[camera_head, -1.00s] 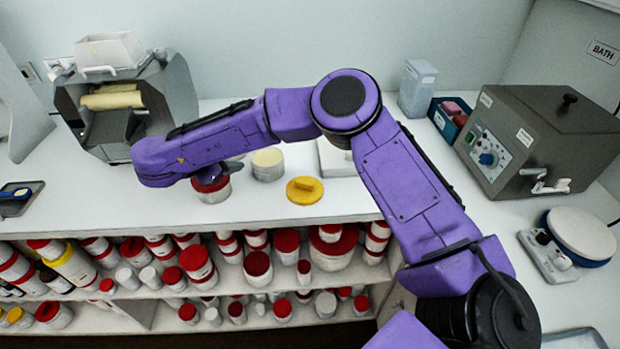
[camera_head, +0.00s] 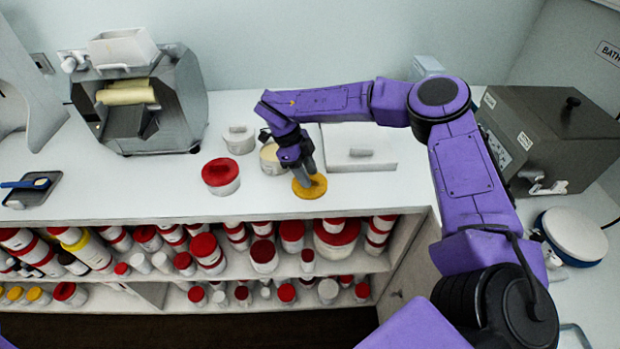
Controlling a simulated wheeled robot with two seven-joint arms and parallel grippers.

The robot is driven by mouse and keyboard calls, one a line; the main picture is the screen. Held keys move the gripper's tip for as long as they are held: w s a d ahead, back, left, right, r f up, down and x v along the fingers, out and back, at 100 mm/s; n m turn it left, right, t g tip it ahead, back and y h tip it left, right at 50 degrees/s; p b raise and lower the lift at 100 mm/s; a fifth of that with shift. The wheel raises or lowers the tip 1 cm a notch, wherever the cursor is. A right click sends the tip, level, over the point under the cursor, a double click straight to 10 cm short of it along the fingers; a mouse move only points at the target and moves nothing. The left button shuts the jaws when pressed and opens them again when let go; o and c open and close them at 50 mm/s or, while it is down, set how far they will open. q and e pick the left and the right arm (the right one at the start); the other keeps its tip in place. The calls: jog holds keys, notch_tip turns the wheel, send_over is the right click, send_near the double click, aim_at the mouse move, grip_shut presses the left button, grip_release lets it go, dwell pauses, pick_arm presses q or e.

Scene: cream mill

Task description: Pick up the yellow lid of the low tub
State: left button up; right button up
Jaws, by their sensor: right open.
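The yellow lid (camera_head: 312,190) lies flat on the white counter, near its front edge. My right gripper (camera_head: 303,180) points down at the lid, with its fingertips over or against the lid's raised handle, which they mostly hide. The gripper is open. I cannot tell whether the fingers touch the lid. An open low tub with cream-coloured contents (camera_head: 270,158) stands just behind and left of the gripper, partly hidden by it. My left gripper is not in view.
A red-lidded tub (camera_head: 220,176) and a white-lidded tub (camera_head: 239,139) stand to the left. A white flat box (camera_head: 358,148) lies behind right. A roller mill (camera_head: 140,100) stands at the back left, a grey bath (camera_head: 548,135) at the right. Shelves below hold several jars.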

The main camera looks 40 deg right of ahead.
jog(key=shift+s+d+f, duration=0.1)
jog(key=shift+f, duration=0.3)
grip_shut()
jog(key=shift+r, duration=0.15)
